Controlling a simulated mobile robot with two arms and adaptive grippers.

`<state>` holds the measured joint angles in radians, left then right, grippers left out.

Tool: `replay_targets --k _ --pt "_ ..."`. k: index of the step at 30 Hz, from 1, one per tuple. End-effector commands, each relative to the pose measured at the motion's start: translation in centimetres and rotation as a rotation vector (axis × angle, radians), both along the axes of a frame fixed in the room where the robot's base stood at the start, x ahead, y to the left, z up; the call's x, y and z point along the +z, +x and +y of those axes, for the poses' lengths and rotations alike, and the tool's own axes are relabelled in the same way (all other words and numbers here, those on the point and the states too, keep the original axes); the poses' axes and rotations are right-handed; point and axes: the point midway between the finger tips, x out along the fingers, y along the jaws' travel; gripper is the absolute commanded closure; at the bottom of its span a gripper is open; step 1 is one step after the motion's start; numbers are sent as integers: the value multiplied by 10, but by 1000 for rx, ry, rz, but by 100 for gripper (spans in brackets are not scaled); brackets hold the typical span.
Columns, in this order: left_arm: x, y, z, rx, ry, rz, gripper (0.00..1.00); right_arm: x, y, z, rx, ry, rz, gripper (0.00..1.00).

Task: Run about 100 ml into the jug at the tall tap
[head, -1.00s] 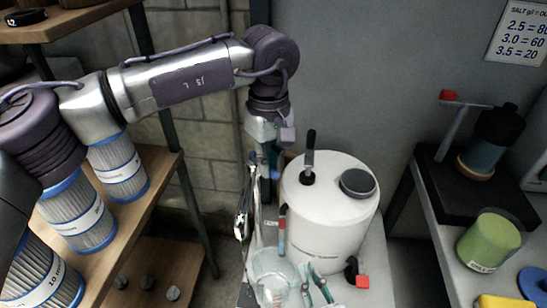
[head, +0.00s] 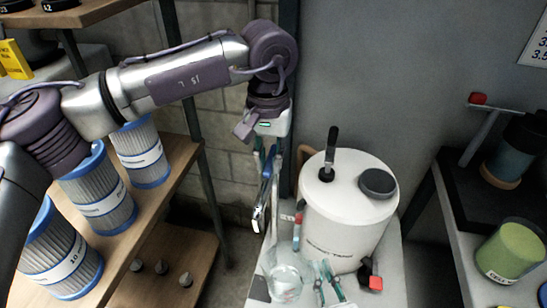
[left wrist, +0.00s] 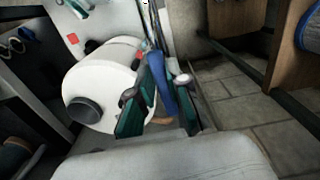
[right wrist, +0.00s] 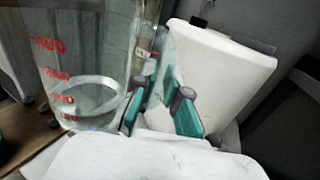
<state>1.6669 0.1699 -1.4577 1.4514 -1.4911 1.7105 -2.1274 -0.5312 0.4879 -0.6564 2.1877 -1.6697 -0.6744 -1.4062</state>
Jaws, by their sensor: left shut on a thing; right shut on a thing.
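The clear jug (head: 284,282) is low in the middle of the head view, beside the white tank. In the right wrist view the jug (right wrist: 88,55) has red marks and clear liquid low down, around the lower marks; I cannot read the exact level. My right gripper (right wrist: 162,105) is shut at the jug's side, on what looks like its handle; it also shows in the head view (head: 326,284). The tall tap's silvery part (head: 262,205) hangs above the jug. My left gripper (left wrist: 157,103) is shut on a blue lever (left wrist: 158,82). No stream is clearly visible.
The white tank (head: 345,225), with a dark cap, stands right of the tap on a pale bench. Filter cartridges (head: 100,200) stand on a wooden shelf at left. A right-hand bench holds a green container (head: 510,250). Grey wall lies behind.

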Motion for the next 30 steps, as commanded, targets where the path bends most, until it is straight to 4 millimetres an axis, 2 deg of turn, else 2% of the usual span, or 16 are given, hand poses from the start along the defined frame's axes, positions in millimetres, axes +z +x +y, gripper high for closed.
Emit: replay_targets --k 19,20,24,30 --pt "2 1 3 -52 -2 -3 100 1 0 0 0 1 -1 100" --pt "2 1 3 -52 -2 -3 81 1 0 0 0 1 -1 100" --pt "2 1 3 -51 -1 -3 58 1 0 0 0 1 -1 100" --pt "1 1 3 -51 0 -1 58 1 0 0 0 1 -1 100"
